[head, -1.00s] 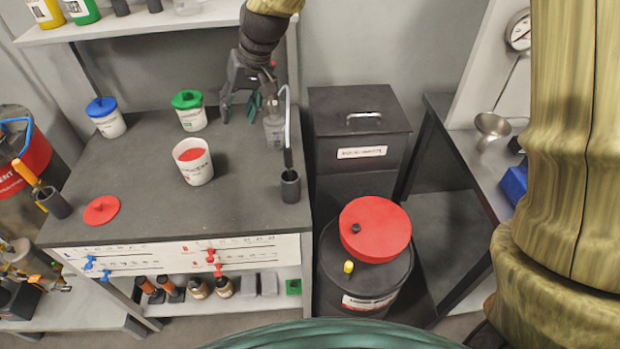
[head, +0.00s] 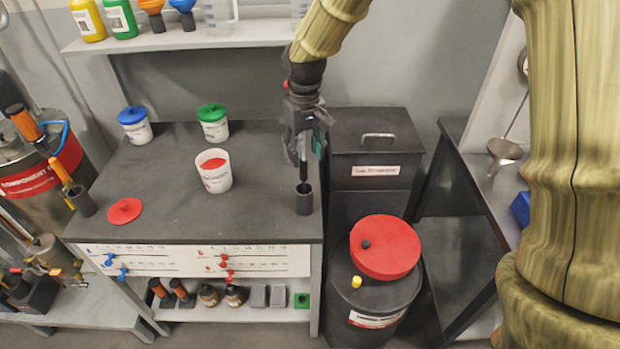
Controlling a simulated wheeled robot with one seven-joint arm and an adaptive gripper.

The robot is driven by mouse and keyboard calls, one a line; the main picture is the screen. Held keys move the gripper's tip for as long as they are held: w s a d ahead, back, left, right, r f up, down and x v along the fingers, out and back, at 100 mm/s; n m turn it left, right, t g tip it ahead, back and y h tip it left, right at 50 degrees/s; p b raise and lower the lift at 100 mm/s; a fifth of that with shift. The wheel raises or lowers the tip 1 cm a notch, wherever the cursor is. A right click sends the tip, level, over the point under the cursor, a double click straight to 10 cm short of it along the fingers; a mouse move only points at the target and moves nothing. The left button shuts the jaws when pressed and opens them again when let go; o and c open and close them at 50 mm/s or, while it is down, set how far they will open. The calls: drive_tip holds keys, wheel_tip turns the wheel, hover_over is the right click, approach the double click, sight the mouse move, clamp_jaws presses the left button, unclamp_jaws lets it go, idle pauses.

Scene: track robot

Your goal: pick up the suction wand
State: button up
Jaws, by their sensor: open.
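The suction wand (head: 303,172) is a thin dark rod. It stands upright in a dark cylindrical holder (head: 304,200) at the right front of the dark workbench. My gripper (head: 305,148) is open and points down directly above the holder, at the upper part of the wand. Its fingers seem to lie to either side of the wand, but I cannot tell whether they touch it. The wand's top and its pale tube are hidden by the gripper.
On the bench (head: 150,215) stand an open white tub (head: 215,179), a blue-lidded tub (head: 135,131) and a green-lidded tub (head: 213,127); a red lid (head: 124,211) lies at left. A dark bin (head: 370,185) and a red-topped drum (head: 372,310) stand to the right.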

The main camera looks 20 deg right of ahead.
sight(304, 161)
drive_tip(key=shift+a+f, duration=0.2)
drive_tip(key=shift+f, duration=0.15)
drive_tip(key=shift+s+f+p, duration=0.15)
drive_tip(key=shift+f+p, duration=0.45)
drive_tip(key=shift+f, duration=0.6)
drive_tip(key=shift+s+f+p, duration=0.1)
drive_tip(key=shift+f+p, duration=0.45)
drive_tip(key=shift+f, duration=0.6)
clamp_jaws()
